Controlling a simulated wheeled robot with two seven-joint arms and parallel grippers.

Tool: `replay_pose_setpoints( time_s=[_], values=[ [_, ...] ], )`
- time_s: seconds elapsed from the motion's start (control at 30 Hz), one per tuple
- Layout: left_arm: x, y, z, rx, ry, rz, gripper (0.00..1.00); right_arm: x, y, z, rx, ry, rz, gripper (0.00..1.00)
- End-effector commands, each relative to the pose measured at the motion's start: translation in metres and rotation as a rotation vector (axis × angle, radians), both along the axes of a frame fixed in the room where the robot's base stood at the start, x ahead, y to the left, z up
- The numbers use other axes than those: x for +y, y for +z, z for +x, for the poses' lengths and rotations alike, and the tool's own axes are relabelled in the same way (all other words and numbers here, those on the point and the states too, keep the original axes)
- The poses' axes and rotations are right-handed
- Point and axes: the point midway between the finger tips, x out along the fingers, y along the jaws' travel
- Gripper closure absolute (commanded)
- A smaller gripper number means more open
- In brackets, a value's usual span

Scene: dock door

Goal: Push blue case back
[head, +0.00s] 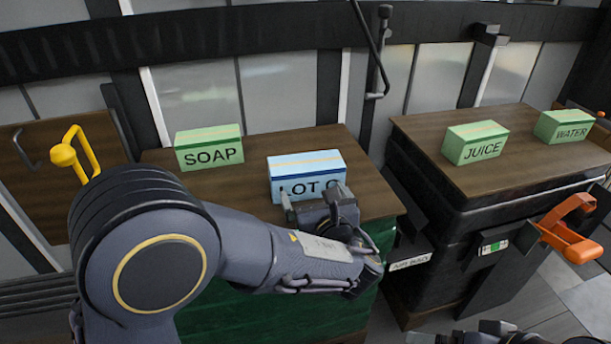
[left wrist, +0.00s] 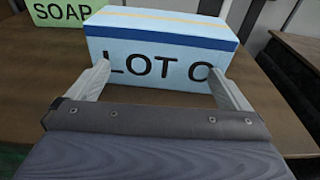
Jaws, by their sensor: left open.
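The blue case (head: 307,168) is a light blue box with a darker band on top and lettering starting "LOT" on its front. It stands upright on a brown wooden top (head: 370,190), near its front edge. My left gripper (head: 318,205) is in front of the case, low against its front face. In the left wrist view the case (left wrist: 165,48) fills the upper middle, and the open fingers of my left gripper (left wrist: 163,88) are spread before its front. I cannot tell whether the fingertips touch it. Part of the lettering is hidden. My right gripper (head: 535,335) only partly shows at the bottom edge.
A green SOAP box (head: 209,147) stands left of the blue case. Green JUICE (head: 475,142) and WATER (head: 564,126) boxes stand on a separate top at right. The wooden top behind the blue case is clear. An orange handle (head: 570,230) juts out at right.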

Motion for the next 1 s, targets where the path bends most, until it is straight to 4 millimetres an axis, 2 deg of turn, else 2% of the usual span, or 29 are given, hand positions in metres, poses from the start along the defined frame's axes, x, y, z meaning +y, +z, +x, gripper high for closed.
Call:
replay_pose_setpoints(
  time_s=[0.27, 1.0],
  values=[
    [0.002, 0.0, 0.004, 0.0, 0.004, 0.001, 0.0, 0.0, 0.0, 0.0, 0.0, 0.0, 0.0, 0.0],
    [0.014, 0.0, 0.039, 0.001, 0.004, 0.0, 0.0, 0.0, 0.001, 0.0, 0.0, 0.0, 0.0, 0.0]
  ],
)
